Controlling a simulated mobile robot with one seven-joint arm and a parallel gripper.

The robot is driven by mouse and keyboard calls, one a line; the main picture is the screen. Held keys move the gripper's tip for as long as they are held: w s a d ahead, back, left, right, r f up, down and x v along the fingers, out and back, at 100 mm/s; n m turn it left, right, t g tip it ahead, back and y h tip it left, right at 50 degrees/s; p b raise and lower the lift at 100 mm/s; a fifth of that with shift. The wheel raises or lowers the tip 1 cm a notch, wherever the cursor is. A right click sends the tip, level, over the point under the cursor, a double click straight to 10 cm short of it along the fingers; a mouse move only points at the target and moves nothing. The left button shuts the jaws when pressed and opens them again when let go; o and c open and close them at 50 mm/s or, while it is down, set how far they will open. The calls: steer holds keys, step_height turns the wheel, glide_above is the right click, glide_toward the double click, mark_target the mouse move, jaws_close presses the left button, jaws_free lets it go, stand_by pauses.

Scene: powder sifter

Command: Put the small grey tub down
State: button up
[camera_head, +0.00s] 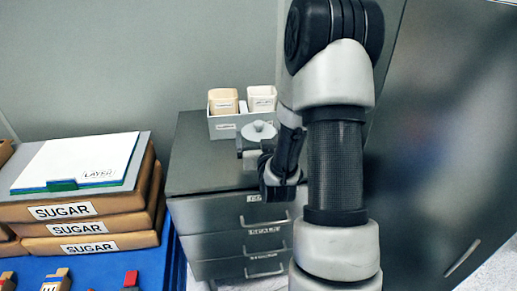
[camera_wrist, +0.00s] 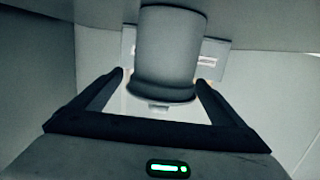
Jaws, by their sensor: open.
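The small grey tub (camera_wrist: 168,50) is a plain round grey vessel in the wrist view, with a wider rim at its lower end in the picture. It stands between the fingers of my gripper (camera_wrist: 161,80), which are spread apart on either side of it. In the head view a round grey top (camera_head: 259,130), which looks like the same tub, shows over the dark cabinet top, in front of a pale holder. My gripper (camera_head: 250,146) is there too, small and partly hidden by my arm. I cannot tell whether the tub's base touches the cabinet.
The pale holder (camera_head: 224,129) with two labelled cups, one tan (camera_head: 223,101) and one white (camera_head: 262,98), stands behind. The cabinet top (camera_head: 196,160) is clear on the left. Stacked sugar packages (camera_head: 85,226) lie farther left on a blue surface (camera_head: 100,275).

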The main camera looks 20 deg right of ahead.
steer(key=x, duration=0.2)
steer(key=f+x, duration=0.1)
steer(key=x, duration=0.1)
steer(key=shift+w+a, duration=0.1)
steer(key=shift+w+f, duration=0.15)
steer(key=shift+w, duration=0.35)
steer(key=c, duration=1.4)
